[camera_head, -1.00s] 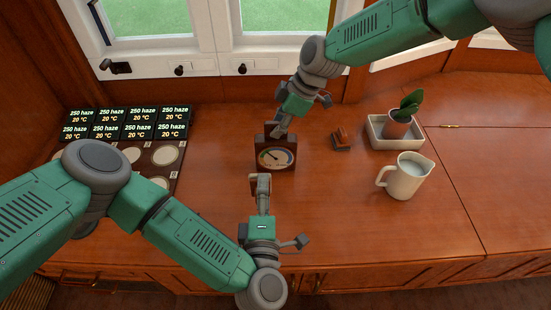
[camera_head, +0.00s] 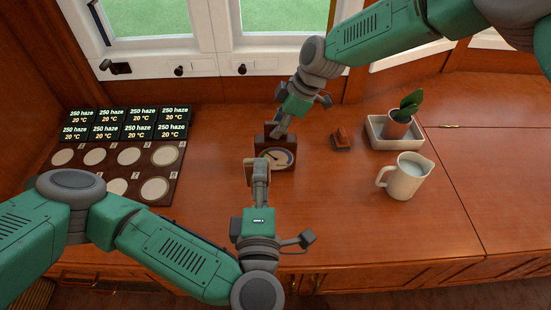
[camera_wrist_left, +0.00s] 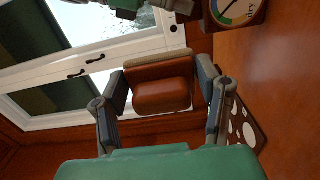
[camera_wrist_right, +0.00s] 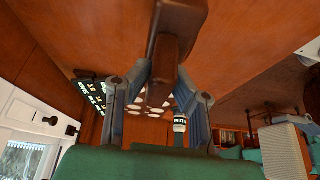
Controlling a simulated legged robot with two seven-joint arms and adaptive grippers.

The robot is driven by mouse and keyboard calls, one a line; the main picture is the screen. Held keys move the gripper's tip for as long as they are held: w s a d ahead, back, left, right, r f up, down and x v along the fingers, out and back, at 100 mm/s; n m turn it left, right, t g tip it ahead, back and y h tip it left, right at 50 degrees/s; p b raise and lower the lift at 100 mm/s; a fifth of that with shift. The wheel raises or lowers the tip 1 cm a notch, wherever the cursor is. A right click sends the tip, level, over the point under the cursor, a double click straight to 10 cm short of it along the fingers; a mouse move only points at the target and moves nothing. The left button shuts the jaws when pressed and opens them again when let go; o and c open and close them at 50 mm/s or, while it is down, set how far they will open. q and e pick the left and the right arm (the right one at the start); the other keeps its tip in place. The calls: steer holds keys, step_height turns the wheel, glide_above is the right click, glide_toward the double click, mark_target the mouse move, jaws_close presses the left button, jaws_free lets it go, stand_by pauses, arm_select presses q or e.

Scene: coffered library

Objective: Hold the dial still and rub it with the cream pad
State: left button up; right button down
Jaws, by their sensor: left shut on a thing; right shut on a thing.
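The dial (camera_head: 277,159), a round gauge in a dark wooden stand, stands upright on the desk. My right gripper (camera_head: 275,133) is shut on the top of its stand; the right wrist view shows that wood (camera_wrist_right: 176,40) between the fingers. My left gripper (camera_head: 257,170) is shut on a brown block faced with the cream pad (camera_wrist_left: 157,60). In the head view the block overlaps the dial's lower left side. In the left wrist view the dial (camera_wrist_left: 236,10) lies beyond the pad, to the upper right, with a gap showing between them.
A small brown wooden piece (camera_head: 341,140) lies right of the dial. Further right are a white pitcher (camera_head: 405,178) and a potted plant (camera_head: 398,124) in a tray. A dark board (camera_head: 168,165) with round pale discs and small displays is at the left. The desk's front middle is clear.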

arm_select(q)
steer(key=shift+r, duration=0.2)
arm_select(e)
steer(key=c, duration=1.3)
jaws_free()
steer(key=shift+c, duration=1.3)
steer(key=shift+r, duration=0.1)
